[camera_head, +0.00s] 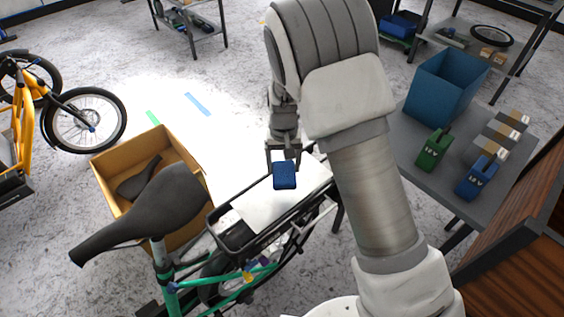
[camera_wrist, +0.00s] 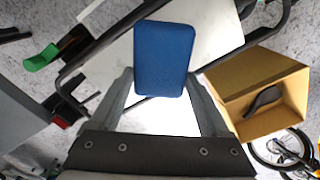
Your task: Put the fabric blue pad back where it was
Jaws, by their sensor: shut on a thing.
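The fabric blue pad (camera_head: 285,175) is a small dark blue block with rounded corners. My gripper (camera_head: 284,158) is shut on it and holds it over the white plate (camera_head: 258,211) on the bike's rear rack. In the wrist view the blue pad (camera_wrist: 164,59) sits between the two finger tips (camera_wrist: 162,75). The white plate shows behind it there, with the black rack tube around it. I cannot tell how high the pad is above the plate.
A bike saddle (camera_head: 150,212) stands at the front left. Behind it is an open cardboard box (camera_head: 112,165) with another saddle inside. At the right, a grey table (camera_head: 414,167) bears a blue bin (camera_head: 446,88), a green battery (camera_head: 433,149) and a blue battery (camera_head: 477,178).

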